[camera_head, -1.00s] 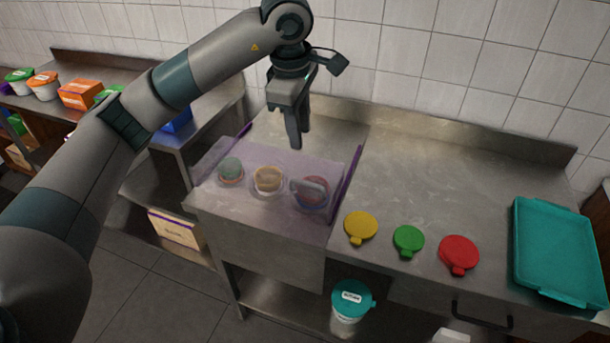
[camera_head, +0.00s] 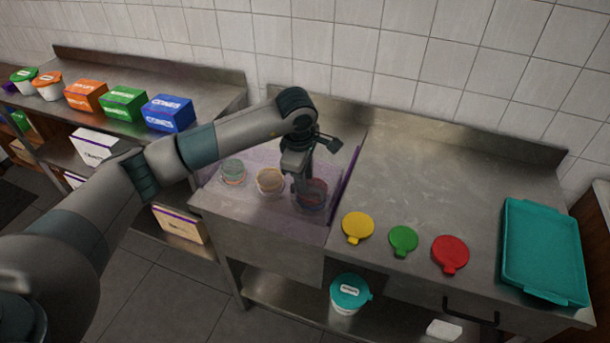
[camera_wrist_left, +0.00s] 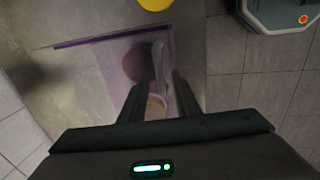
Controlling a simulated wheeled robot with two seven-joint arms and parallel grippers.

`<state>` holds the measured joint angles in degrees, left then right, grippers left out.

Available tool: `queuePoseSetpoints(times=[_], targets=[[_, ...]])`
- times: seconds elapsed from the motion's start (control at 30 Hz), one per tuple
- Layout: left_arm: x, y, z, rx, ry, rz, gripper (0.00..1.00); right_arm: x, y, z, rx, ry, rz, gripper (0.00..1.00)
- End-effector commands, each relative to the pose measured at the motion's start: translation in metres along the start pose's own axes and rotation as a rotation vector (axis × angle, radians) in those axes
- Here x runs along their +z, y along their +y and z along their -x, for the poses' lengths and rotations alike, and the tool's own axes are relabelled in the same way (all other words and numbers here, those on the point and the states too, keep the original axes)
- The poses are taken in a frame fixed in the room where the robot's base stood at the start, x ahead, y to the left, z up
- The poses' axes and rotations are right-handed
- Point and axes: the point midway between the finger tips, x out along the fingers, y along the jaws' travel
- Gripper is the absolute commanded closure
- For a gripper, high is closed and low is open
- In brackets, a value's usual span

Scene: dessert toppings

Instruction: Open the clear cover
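The clear cover (camera_head: 347,182) is a translucent sheet with purple edges, lying closed over the left section of the steel counter. Under it show a grey-green tub (camera_head: 232,172), a tan tub (camera_head: 270,181) and a dark red tub (camera_head: 314,196). My left gripper (camera_head: 303,197) points down over the cover's front right part, above the red tub, and hides the cover's handle in the head view. In the left wrist view the pale handle (camera_wrist_left: 160,62) lies between or just beyond the fingers of the left gripper (camera_wrist_left: 158,82), which stand apart. Contact cannot be told. My right gripper is not in view.
Yellow (camera_head: 357,226), green (camera_head: 403,240) and red (camera_head: 450,252) lids lie right of the cover. A teal tray (camera_head: 541,250) is at the far right. Boxes (camera_head: 124,104) stand on the left counter. A tiled wall (camera_head: 400,60) rises behind.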

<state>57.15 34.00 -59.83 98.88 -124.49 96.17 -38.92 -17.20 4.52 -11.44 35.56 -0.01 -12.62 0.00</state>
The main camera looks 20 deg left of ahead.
Motion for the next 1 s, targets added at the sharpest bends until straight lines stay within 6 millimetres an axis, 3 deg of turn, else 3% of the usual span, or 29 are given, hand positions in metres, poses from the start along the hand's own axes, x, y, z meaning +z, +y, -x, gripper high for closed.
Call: queuePoseSetpoints(times=[0.2, 0.5, 0.63, 1.0], targets=[[0.000, 0.000, -0.013, 0.000, 0.000, -0.002, 0.71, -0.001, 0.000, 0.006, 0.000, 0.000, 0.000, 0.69], [0.000, 0.000, -0.014, 0.000, 0.000, -0.002, 0.71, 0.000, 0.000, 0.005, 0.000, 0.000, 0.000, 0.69], [0.000, 0.000, -0.014, 0.000, 0.000, -0.002, 1.00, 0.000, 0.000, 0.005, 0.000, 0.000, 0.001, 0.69], [0.000, 0.004, -0.015, 0.002, 0.000, -0.001, 1.00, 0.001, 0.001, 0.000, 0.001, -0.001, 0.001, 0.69]])
